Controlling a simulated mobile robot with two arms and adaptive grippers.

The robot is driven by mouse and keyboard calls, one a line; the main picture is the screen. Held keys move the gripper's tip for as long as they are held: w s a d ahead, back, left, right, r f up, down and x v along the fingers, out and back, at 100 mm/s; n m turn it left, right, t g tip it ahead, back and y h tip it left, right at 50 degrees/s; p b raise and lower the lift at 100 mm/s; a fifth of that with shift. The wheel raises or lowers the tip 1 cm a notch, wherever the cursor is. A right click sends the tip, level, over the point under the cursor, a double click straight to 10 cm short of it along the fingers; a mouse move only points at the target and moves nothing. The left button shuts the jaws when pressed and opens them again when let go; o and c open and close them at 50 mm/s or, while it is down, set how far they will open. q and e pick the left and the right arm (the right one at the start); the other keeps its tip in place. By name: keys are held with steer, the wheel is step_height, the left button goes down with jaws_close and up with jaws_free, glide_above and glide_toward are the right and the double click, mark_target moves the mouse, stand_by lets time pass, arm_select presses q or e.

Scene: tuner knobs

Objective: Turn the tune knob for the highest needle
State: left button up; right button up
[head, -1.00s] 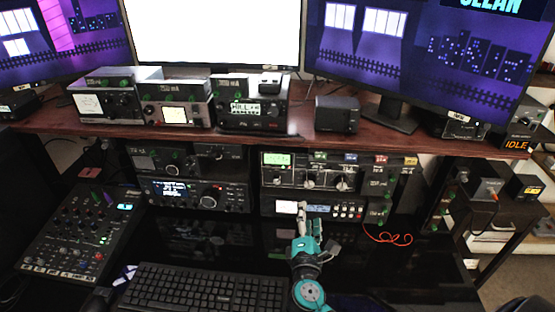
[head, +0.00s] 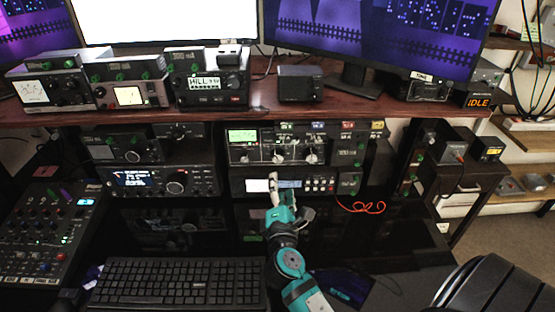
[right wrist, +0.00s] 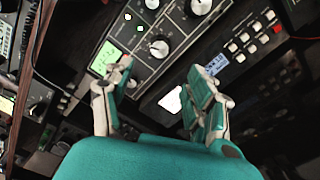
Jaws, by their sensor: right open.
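A grey tuner unit (head: 330,143) sits under the shelf, with a lit green meter (head: 243,136) and a row of pale knobs. Which knob is labelled tune I cannot read. My right gripper (head: 283,192) is open and empty, in front of the unit below the tuner and lower than the knobs. In the right wrist view my open fingers (right wrist: 160,72) point towards the tuner. A knob (right wrist: 160,47) shows beyond the gap between them, apart from both. The green meter (right wrist: 105,58) is beyond the left finger; its needle is too small to read. My left gripper is out of view.
The lower unit (head: 318,184) has a white display and small buttons. A keyboard (head: 178,283) lies in front, a mixer (head: 40,232) at left. A red cable (head: 362,207) hangs right of the units. The wooden shelf (head: 280,112) overhangs the tuner. Dark desk lies between keyboard and units.

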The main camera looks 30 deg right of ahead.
mark_target(278, 160)
steer(key=p+x, duration=0.1)
steer(key=x, duration=1)
steer(key=shift+a, duration=0.1)
steer(key=c, duration=1.1)
steer(key=shift+r+n+p, duration=0.2)
steer(key=shift+n+p, duration=0.8)
steer(key=shift+n, duration=0.2)
steer(key=shift+c, duration=0.2)
steer(key=shift+n, duration=0.5)
steer(key=shift+f+n+p, duration=0.2)
steer(key=shift+n+p, duration=0.1)
steer(key=shift+f, duration=0.1)
steer(key=o, duration=1.1)
steer(key=shift+o, duration=0.2)
